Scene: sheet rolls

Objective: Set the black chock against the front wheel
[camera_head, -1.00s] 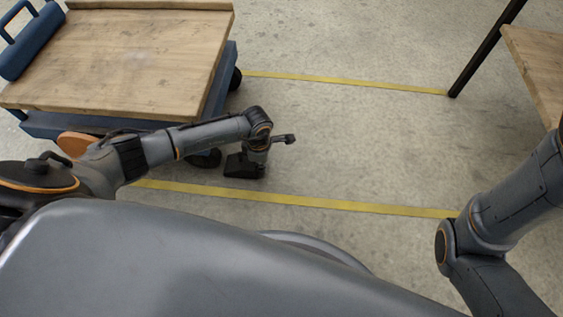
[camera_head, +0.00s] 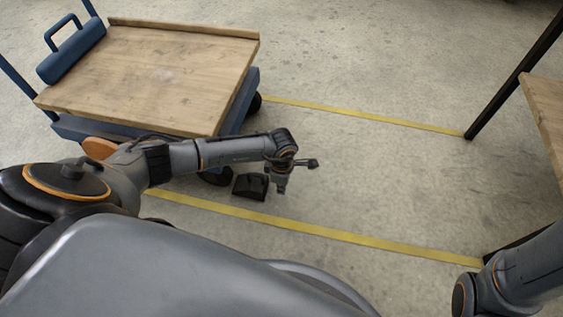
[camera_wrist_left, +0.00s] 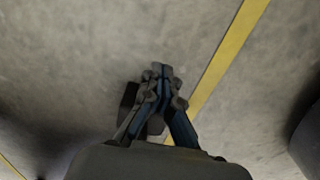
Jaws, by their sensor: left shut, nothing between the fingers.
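The black chock (camera_head: 250,187) lies on the floor just right of the cart's front wheel (camera_head: 215,177). I cannot tell whether they touch; the wheel is partly hidden by my left arm. The cart (camera_head: 150,75) has a wooden deck and blue frame. My left gripper (camera_head: 281,190) points down just right of the chock, shut and empty. In the left wrist view, the shut fingers (camera_wrist_left: 163,75) partly hide a dark block (camera_wrist_left: 128,97), which looks like the chock. My right gripper is out of view.
Yellow lines (camera_head: 310,229) run across the concrete floor, one passing in front of the chock. The floor right of the gripper is clear. A wooden table (camera_head: 546,105) with a dark leg (camera_head: 500,80) stands at the right. Another cart wheel (camera_head: 255,104) shows farther back.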

